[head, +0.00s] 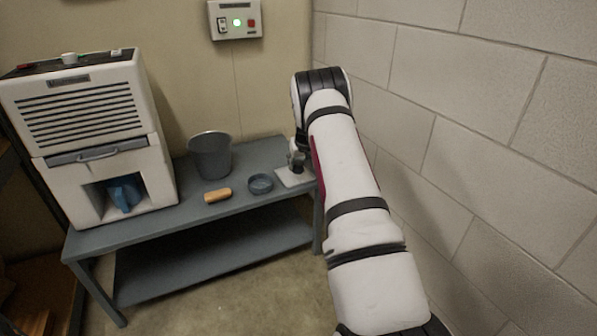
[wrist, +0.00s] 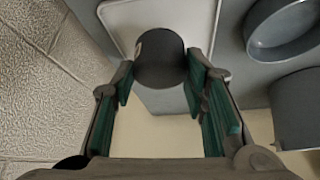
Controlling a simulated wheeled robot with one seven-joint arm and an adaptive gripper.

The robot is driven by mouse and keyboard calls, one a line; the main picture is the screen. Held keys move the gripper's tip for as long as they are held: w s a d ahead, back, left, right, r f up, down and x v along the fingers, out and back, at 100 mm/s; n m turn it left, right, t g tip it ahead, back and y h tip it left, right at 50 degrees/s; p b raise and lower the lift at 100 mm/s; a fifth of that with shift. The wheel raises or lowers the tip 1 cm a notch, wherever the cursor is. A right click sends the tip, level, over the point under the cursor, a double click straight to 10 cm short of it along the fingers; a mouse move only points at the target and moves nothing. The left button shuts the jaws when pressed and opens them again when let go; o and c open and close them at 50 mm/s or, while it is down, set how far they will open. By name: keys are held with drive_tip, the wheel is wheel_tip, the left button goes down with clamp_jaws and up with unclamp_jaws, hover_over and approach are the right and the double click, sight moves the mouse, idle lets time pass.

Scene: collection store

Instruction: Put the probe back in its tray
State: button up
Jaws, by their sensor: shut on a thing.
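The probe (wrist: 160,60) shows in the wrist view as a dark grey cylinder with a small pale mark on its side. My gripper (wrist: 160,80) is shut on it, one green-padded finger on each side. The probe is over the shallow pale tray (wrist: 116,20); I cannot tell whether it touches the tray. In the head view the tray (head: 289,181) lies at the right end of the bench, partly hidden by my arm. My gripper there is mostly hidden, and a small dark shape over the tray cannot be told apart as probe or finger.
A grey round dish (head: 260,184) lies just left of the tray, with a tan roll (head: 217,195) and a grey bucket (head: 210,155) beyond. A white machine (head: 85,135) fills the bench's left end. The block wall (head: 470,130) is close on the right.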

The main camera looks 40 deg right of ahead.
sight(299, 169)
drive_tip(key=shift+f+b, duration=0.75)
drive_tip(key=shift+f, duration=1.05)
drive_tip(key=shift+f, duration=0.15)
drive_tip(key=o, duration=1.3)
